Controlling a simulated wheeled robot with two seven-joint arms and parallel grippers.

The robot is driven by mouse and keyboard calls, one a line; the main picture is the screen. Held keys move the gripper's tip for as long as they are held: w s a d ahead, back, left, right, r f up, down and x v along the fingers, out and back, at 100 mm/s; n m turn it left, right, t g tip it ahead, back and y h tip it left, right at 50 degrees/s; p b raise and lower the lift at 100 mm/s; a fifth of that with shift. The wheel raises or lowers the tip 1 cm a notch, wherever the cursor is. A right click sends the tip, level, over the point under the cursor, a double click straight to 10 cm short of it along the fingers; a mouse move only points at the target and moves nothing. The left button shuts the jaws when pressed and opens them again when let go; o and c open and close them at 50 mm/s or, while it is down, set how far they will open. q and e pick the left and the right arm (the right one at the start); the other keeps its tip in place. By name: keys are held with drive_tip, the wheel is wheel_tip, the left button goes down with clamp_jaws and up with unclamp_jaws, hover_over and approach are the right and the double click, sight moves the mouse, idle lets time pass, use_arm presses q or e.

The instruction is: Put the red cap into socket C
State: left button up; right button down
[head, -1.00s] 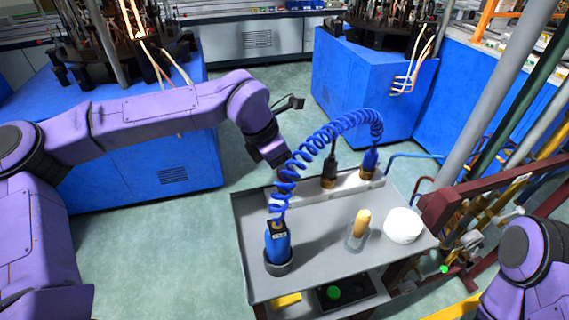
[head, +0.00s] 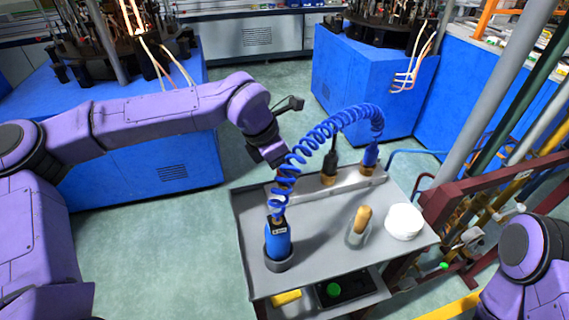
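I see no red cap in the head view, and no letter marking a socket C is readable. A grey strip (head: 310,190) at the back of the cart holds a black plug (head: 329,162) and a blue plug (head: 371,157) in brass-coloured sockets. A blue coiled hose (head: 340,121) runs from the blue plug to a blue handheld tool (head: 278,238) standing in a dark round holder. My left gripper (head: 273,153) hangs above the cart's back left corner, beside the coil. Its fingers are too small and dark to read. My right arm shows at the lower right; its gripper is out of view.
The grey cart top (head: 315,270) also carries a glass (head: 356,238) with a tan cork-like piece and a white round container (head: 404,221). A lower shelf holds a yellow item (head: 286,298) and a green round item (head: 333,290). Pipes and a dark red frame (head: 470,192) stand close on the right.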

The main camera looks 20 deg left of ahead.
use_arm(q)
drive_tip(key=shift+f+b, duration=0.3)
drive_tip(key=shift+f, duration=0.4)
drive_tip(key=o, duration=1.1)
wheel_tip(320, 180, up, 9)
drive_tip(key=p, duration=0.9)
idle(0.3)
drive_tip(key=shift+d, duration=0.1)
